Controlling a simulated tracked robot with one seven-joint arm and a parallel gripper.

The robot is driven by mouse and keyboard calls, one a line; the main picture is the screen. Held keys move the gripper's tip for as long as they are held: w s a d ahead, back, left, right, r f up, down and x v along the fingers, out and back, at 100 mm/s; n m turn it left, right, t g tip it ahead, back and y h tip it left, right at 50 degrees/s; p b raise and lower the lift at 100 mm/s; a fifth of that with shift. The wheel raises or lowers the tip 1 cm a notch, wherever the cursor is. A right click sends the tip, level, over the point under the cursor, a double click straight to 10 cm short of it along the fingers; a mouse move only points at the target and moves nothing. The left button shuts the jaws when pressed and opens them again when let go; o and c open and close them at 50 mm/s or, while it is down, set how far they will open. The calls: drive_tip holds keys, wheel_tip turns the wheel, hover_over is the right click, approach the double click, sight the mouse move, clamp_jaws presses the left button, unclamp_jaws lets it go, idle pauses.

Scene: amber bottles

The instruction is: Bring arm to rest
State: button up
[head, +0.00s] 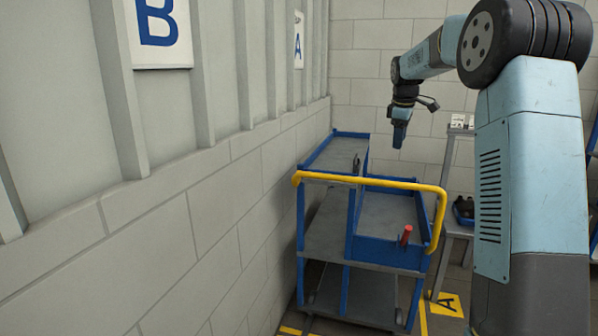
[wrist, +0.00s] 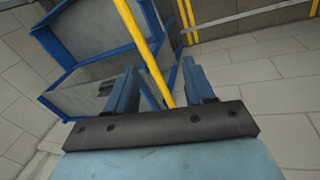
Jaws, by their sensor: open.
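My gripper (head: 399,136) hangs pointing down at the end of my blue arm, above and behind the blue cart (head: 388,252) in the head view. In the wrist view my gripper (wrist: 160,92) has its two blue fingers apart, with nothing between them that I can see held. The yellow handle bar of the cart (wrist: 147,52) passes behind the fingers in that view. No amber bottle is recognisable in either view.
A yellow handle (head: 370,181) runs along the cart's near side. A red cylindrical item (head: 406,235) stands at its right part. A grey stand (head: 452,200) with a dark tray (head: 464,209) is at right. A block wall (head: 190,235) closes the left. A yellow floor sign (head: 446,303) lies right.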

drive_tip(key=s+a+r+m+t, duration=0.1)
drive_tip(key=s+a+r+m, duration=0.1)
drive_tip(key=s, duration=0.7)
drive_tip(key=s+a+r+m, duration=0.2)
drive_tip(key=s+a, duration=0.1)
drive_tip(key=s, duration=0.5)
drive_tip(key=s+a+r+m+t, duration=0.1)
drive_tip(key=s+a+m, duration=0.1)
drive_tip(key=s, duration=0.7)
drive_tip(key=s+a+f+m, duration=0.1)
drive_tip(key=s+f+m, duration=0.2)
drive_tip(key=s, duration=0.7)
drive_tip(key=s+a+f+m+t, duration=0.1)
drive_tip(key=s+f+m, duration=0.2)
drive_tip(key=s+f, duration=0.3)
drive_tip(key=s, duration=0.5)
drive_tip(key=shift+s+a+y, duration=0.2)
drive_tip(key=shift+s+y, duration=0.1)
drive_tip(key=shift+y, duration=0.1)
drive_tip(key=shift+c, duration=0.3)
